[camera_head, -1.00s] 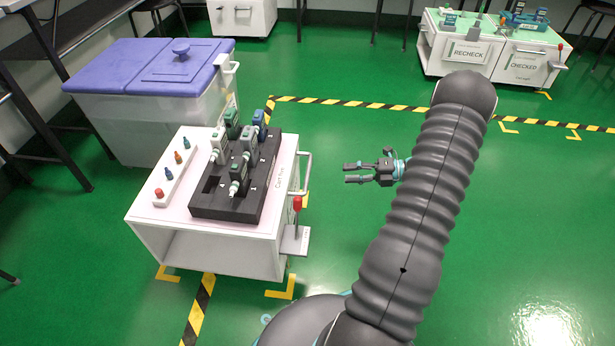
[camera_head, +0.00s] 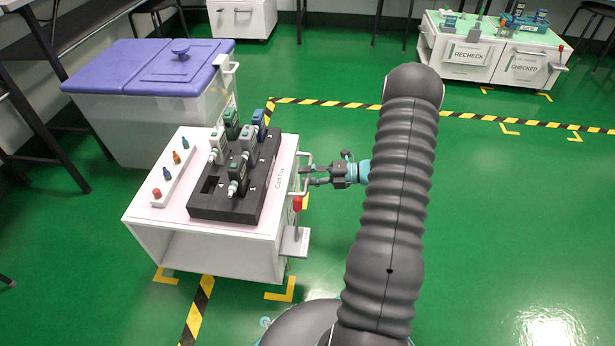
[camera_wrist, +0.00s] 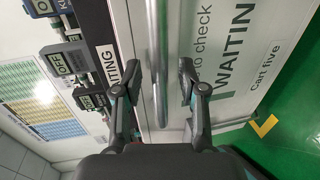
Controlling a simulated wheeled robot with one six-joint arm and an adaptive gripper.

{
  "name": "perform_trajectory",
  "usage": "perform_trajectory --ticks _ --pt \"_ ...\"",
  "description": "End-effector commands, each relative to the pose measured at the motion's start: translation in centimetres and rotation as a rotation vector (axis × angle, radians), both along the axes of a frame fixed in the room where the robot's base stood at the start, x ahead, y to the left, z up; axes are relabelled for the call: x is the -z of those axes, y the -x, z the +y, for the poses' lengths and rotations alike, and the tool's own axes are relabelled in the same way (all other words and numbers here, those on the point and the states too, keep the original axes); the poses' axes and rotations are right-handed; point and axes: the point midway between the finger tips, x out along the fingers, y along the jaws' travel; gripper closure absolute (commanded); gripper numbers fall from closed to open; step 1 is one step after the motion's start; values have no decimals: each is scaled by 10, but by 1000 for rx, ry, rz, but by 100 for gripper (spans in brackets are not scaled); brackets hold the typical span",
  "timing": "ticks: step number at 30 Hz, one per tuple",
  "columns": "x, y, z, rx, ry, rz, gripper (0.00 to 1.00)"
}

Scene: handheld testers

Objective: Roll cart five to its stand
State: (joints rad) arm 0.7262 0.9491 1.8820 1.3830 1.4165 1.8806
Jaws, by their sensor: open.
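Cart five (camera_head: 190,237) is a low white cart left of centre in the head view, with "Cart Five" lettering on its top. Its side reads "WAITIN" and "cart five" in the wrist view (camera_wrist: 232,60). A metal handle (camera_head: 308,190) sticks out from its right side. My gripper (camera_head: 304,176) is at this handle, with open fingers. In the wrist view the handle bar (camera_wrist: 157,50) runs between the two fingertips (camera_wrist: 159,82), with gaps visible. A red-knobbed lever (camera_head: 297,204) with a plate stands below the handle. Which marked place is the stand, I cannot tell.
A black rack (camera_head: 225,207) of testers and a strip of coloured pegs (camera_head: 172,172) sit on the cart. A lidded bin (camera_head: 150,125) stands close behind. Yellow corner marks (camera_head: 281,291) and striped tape (camera_head: 350,104) mark the floor. A RECHECK/CHECKED unit (camera_head: 490,62) stands far right. Right floor is clear.

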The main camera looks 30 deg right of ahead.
Motion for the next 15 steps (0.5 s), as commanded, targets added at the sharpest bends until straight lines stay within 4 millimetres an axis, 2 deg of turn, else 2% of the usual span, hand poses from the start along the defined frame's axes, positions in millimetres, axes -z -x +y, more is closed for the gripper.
perform_trajectory --ticks 8,9,13,14,15 --pt "0 -1 2 0 0 0 59" --pt "0 -1 2 0 0 0 61" --pt "0 -1 2 0 0 0 94" --pt "0 -1 2 0 0 0 100" --pt "0 -1 2 0 0 0 100"
